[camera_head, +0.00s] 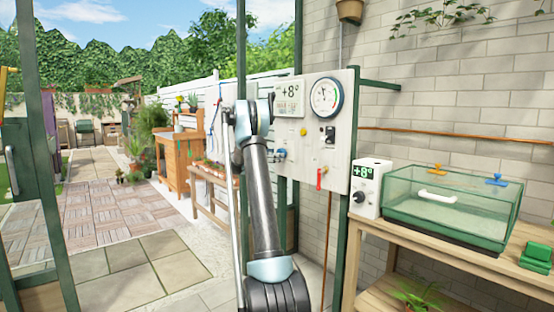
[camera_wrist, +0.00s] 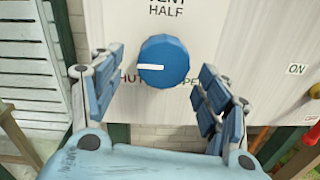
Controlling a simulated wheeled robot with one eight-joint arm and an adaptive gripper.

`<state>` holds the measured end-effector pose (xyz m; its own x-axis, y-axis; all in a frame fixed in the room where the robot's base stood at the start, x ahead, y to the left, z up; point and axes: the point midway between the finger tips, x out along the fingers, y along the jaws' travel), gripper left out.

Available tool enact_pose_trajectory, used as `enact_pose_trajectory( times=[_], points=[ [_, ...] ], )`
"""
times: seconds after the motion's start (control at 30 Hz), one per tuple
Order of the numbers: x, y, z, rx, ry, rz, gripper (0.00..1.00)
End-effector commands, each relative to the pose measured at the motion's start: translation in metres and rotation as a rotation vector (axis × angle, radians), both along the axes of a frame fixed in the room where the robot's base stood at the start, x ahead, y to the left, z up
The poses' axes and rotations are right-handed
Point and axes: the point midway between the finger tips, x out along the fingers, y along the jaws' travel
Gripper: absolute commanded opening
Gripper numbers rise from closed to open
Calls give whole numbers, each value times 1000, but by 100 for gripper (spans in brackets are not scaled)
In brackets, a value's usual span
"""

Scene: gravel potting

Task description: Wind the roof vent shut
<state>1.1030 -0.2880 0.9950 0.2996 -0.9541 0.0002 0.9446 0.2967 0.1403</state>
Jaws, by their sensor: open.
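A round blue knob (camera_wrist: 164,62) with a white pointer mark is on a pale control panel (camera_wrist: 240,30) in the wrist view. The mark lies on the knob's left side and points left. Above it the lettering reads HALF under a cut-off word; SHUT is at lower left, and the lettering at lower right is partly hidden. My gripper (camera_wrist: 158,75) is open, one finger on each side of the knob, with gaps visible. In the head view the panel (camera_head: 345,90) stands behind my arm, which hides most of my gripper. The roof vent is not identifiable.
A wooden bench (camera_head: 405,240) at right holds a green clear-lidded box (camera_head: 450,205) and a white controller (camera_head: 370,187). Paving at left is clear.

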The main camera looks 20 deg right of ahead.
Motion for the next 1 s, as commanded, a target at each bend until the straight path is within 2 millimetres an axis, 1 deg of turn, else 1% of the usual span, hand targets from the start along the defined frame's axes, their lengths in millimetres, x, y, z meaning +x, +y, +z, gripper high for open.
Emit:
enact_pose_trajectory(
  times=[0.1, 0.3, 0.4, 0.5, 0.6, 0.7, 1.0],
  points=[
    [-6, 24, 0, 1, 0, 3, 69],
    [-17, 59, -1, -1, 1, 2, 69],
    [-22, 74, -1, 0, 1, 2, 69],
    [-25, 84, -1, 0, 1, 1, 69],
    [-27, 90, -1, 0, 1, 1, 69],
    [-28, 93, -1, 0, 1, 1, 69],
    [-28, 93, -1, 1, 0, 0, 69]
  ],
)
